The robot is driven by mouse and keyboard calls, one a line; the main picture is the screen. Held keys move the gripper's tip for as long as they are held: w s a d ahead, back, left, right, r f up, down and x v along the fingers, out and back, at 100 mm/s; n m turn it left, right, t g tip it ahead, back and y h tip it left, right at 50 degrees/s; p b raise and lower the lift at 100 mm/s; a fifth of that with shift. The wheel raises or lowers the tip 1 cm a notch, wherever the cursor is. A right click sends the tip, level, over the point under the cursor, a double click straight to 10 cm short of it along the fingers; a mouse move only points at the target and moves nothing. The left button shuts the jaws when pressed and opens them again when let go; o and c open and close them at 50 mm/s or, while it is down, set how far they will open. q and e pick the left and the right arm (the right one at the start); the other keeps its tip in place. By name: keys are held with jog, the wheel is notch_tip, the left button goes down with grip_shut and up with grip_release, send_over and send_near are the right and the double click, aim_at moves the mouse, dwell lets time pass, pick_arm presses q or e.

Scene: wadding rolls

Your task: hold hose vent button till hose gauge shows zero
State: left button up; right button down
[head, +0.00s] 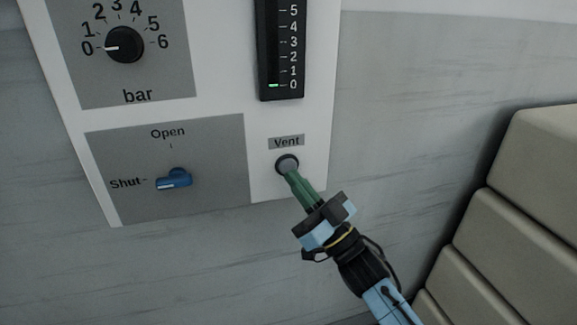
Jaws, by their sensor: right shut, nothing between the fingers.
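The vent button (287,162) is a round grey button in a dark ring under the "Vent" label on the white wall panel. My right gripper (291,175) is shut and empty. Its green fingertips are at the lower part of the button and appear to touch it; how far the button is pressed cannot be told. The hose gauge (280,50) is a black vertical scale above the button. Its one green bar is lit at the 0 mark. My left gripper is not in view.
A black pressure dial (125,45) at upper left points at 0 bar. A blue valve handle (174,179) points toward "Shut". The grey wall between panel and rolls is clear.

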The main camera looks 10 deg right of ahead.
jog(key=s+p, duration=0.2)
jog(key=s, duration=0.3)
jog(key=shift+d, duration=0.1)
dwell(0.4)
